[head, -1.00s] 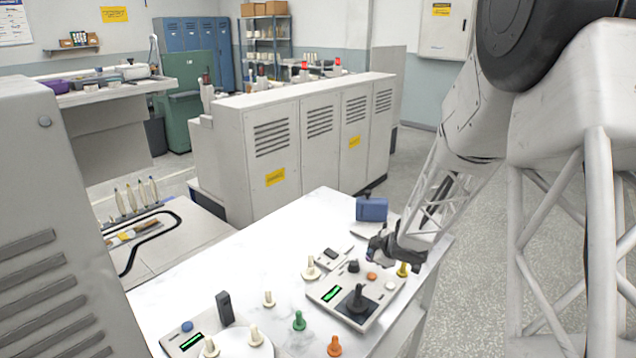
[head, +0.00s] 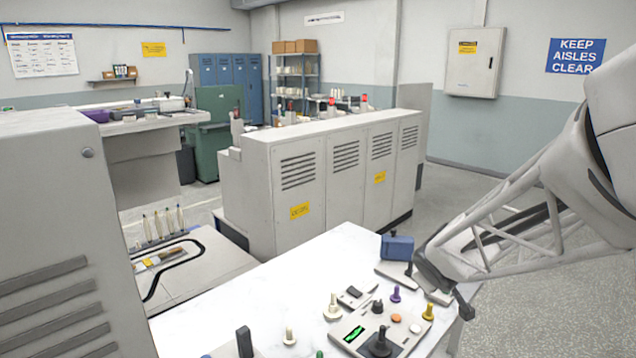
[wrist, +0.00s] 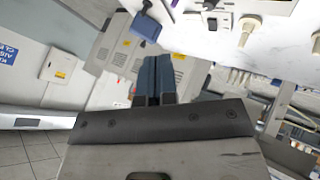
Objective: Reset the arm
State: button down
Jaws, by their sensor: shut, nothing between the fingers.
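My gripper (head: 464,304) is at the right end of the white table (head: 290,277) in the head view, with its arm reaching in from the right. In the wrist view its two blue-grey fingers (wrist: 154,62) lie together, shut with nothing between them. In the head view the gripper appears over the table's right edge, right of the yellow peg-like piece. Its exact height above the table is hard to tell.
A blue box (head: 397,247) stands by the gripper. A control panel (head: 352,334) with a black knob, a purple piece (head: 396,294), a yellow piece (head: 428,312) and cream pieces (head: 333,307) are nearby. A grey cabinet (head: 300,185) stands behind. Open floor lies right.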

jog(key=s+a+r+m+g, duration=0.2)
jog(key=s, duration=0.8)
jog(key=s+a+r+m+g+y, duration=0.1)
jog(key=s+a+r+m, duration=0.1)
jog(key=s, duration=0.7)
jog(key=s+a+r+m+g+y, duration=0.1)
jog(key=s+a+r+m+g, duration=0.1)
jog(key=s, duration=0.8)
jog(key=shift+s+a+m+g, duration=0.3)
jog(key=shift+s+a+m, duration=0.1)
jog(key=shift+a, duration=0.35)
